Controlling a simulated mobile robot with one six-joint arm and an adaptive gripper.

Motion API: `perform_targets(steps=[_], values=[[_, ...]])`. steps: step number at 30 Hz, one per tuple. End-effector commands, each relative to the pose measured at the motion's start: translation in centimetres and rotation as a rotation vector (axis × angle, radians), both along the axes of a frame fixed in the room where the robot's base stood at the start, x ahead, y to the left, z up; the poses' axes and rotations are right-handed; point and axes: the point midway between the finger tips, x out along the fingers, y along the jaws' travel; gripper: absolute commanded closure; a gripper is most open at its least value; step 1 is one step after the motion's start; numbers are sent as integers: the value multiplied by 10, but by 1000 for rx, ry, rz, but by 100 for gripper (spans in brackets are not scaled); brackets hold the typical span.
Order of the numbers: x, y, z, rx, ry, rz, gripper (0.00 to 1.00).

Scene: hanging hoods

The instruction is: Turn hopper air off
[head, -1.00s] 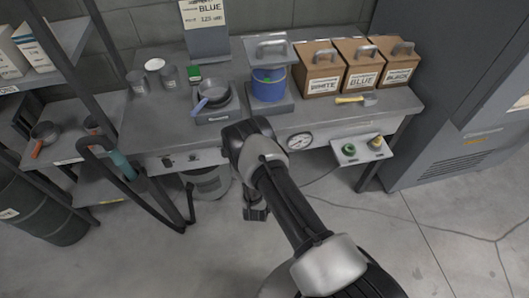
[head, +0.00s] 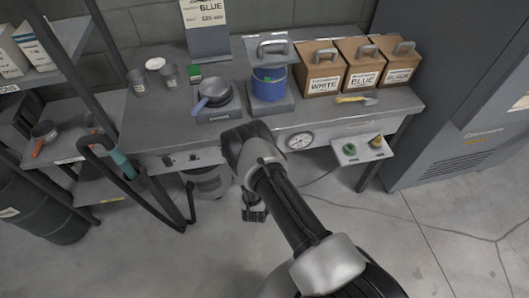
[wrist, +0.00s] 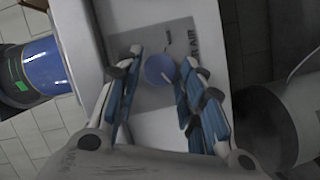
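In the wrist view a round blue knob (wrist: 159,70) sits on a grey plate (wrist: 181,38) with lettering that reads "AIR" in part. A short dark mark or lever shows beside the knob. My gripper (wrist: 160,62) is open, with one blue-padded finger on each side of the knob. I cannot tell whether either finger touches it. In the head view my gripper (head: 255,213) hangs low in front of the bench. My arm hides part of the bench front there, and I cannot make out the blue knob in that view.
The bench (head: 300,117) carries a blue bucket (head: 269,86), a pan (head: 214,93) and several cardboard boxes (head: 322,70). A gauge (head: 299,141) and a small side shelf (head: 360,151) are on its front. A grey bucket (head: 207,182) stands underneath. The floor in front is open.

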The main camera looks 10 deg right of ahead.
Motion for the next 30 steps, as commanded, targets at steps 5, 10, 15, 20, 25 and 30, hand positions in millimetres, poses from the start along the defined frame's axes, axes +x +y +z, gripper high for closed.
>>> perform_targets(steps=[5,10,15,20,25,30], values=[[0,0,0,0,0,-1,50],[0,0,0,1,-1,-1,50],[-2,1,0,0,0,-1,50],[-20,8,2,0,2,2,50],[-55,21,5,-2,3,5,50],[-87,31,8,-2,3,5,50]])
